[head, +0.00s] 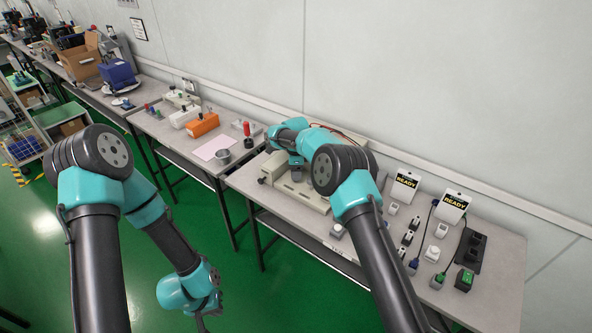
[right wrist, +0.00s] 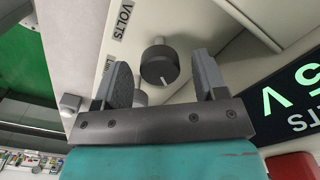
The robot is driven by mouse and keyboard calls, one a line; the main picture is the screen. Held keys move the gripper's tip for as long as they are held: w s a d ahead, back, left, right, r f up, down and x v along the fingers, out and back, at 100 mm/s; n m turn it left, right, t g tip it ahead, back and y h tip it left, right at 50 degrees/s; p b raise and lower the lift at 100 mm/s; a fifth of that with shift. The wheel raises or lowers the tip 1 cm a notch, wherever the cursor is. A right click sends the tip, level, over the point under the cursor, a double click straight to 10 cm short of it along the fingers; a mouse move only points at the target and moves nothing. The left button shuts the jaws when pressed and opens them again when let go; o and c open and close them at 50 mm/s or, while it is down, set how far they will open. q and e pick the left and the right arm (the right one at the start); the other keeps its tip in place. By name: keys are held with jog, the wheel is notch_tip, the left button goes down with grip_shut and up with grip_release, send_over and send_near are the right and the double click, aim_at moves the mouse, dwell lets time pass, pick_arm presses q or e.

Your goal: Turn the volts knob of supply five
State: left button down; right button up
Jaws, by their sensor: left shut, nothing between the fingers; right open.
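The supply is a beige box (head: 312,195) on the bench, partly hidden by my right arm in the head view. In the right wrist view its dark round knob (right wrist: 157,66) with a pale pointer mark sits beside a VOLTS label (right wrist: 126,20). My right gripper (right wrist: 162,74) is open, with one finger on each side of the knob and gaps visible. In the head view the right gripper (head: 297,173) is over the box and its fingers are hard to make out. My left gripper (head: 204,320) is shut and empty, low over the green floor.
A lit green display (right wrist: 295,100) is at the right. READY cards (head: 406,184) and several small blocks and cables stand right of my right arm. An orange tester (head: 202,125) is on the bench further left.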

jog(key=c, duration=0.9)
